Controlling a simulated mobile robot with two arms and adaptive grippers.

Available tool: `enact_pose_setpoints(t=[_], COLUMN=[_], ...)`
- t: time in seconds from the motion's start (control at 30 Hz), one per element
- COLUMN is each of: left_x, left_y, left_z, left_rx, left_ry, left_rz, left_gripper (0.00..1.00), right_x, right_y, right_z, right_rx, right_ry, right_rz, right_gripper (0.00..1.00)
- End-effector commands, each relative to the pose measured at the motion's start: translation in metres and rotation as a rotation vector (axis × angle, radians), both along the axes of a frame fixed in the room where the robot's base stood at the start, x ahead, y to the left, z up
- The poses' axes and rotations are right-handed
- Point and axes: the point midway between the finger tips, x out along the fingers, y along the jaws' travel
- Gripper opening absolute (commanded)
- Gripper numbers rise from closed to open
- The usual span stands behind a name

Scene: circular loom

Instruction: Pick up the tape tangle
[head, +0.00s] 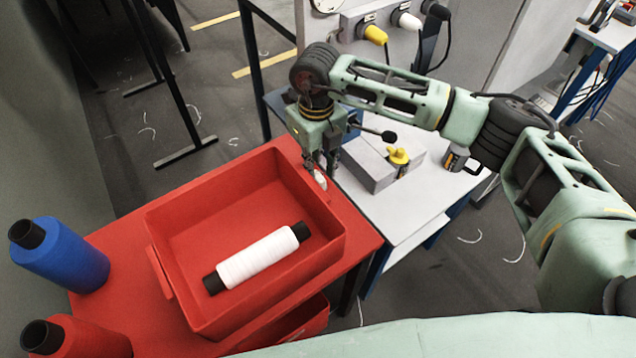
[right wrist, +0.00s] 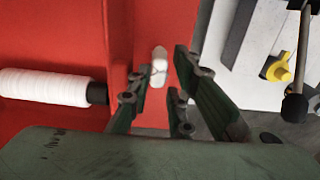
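The tape tangle (head: 320,180) is a small white clump on the red table top, just right of the red bin's back right corner. It also shows in the right wrist view (right wrist: 158,68), beyond and between the fingertips. My right gripper (head: 321,164) points down over it with its fingers apart. In the right wrist view the open fingers (right wrist: 161,76) lie to either side of the tangle; I cannot tell whether they touch it. The fingers partly hide the tangle in the head view. My left gripper is not in view.
The red bin (head: 163,232) holds a white spool (head: 258,258) with black ends. Blue (head: 68,258) and red (head: 90,340) spools stand at the left. A white table (head: 385,228) at the right bears a grey block (head: 368,172) and a yellow-topped item (head: 398,156).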

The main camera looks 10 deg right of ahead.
Motion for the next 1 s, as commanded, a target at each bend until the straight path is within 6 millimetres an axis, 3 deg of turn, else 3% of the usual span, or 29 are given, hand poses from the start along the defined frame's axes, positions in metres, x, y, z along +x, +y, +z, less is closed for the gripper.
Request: enact_pose_setpoints(t=[0.17, 0.33, 0.57, 0.8, 1.0], left_x=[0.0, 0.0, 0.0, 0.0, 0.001], left_y=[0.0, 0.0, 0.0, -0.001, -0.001], left_z=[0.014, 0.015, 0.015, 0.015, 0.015], left_rx=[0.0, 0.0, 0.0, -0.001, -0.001], left_ry=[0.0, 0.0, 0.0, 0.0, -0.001], left_rz=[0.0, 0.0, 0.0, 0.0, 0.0], left_gripper=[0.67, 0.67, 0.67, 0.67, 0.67], right_x=[-0.009, -0.008, -0.007, -0.007, -0.007], right_y=[-0.002, -0.001, -0.001, -0.001, -0.001], right_z=[-0.025, -0.045, -0.048, -0.048, -0.047], right_rx=[-0.001, 0.001, 0.001, 0.001, 0.001], right_ry=[0.006, 0.003, 0.0, 0.001, 0.0], right_rz=[0.0, 0.0, 0.002, 0.001, 0.001], right_gripper=[0.2, 0.2, 0.2, 0.01, 0.0])
